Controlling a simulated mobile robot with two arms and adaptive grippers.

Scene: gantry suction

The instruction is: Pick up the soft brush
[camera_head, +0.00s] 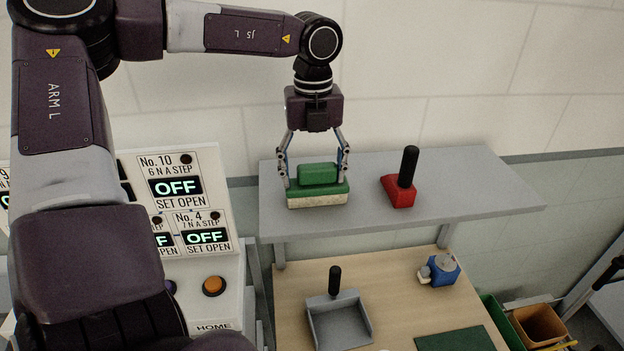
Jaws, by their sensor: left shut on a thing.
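The soft brush (318,191) is a green block with a raised green grip on top and pale bristles underneath. It is at the left part of the grey shelf (470,205). My left gripper (317,176) comes down from above, with its two fingers shut on the brush from either side. The brush is level, bristles down. I cannot tell whether the bristles touch the shelf. My right gripper is not in view.
A red tool with an upright black handle (398,190) stands on the shelf to the right. Below, a wooden table (391,270) holds a grey dustpan (340,318), a blue device (440,270) and a green mat (456,339). A control panel (217,268) stands left.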

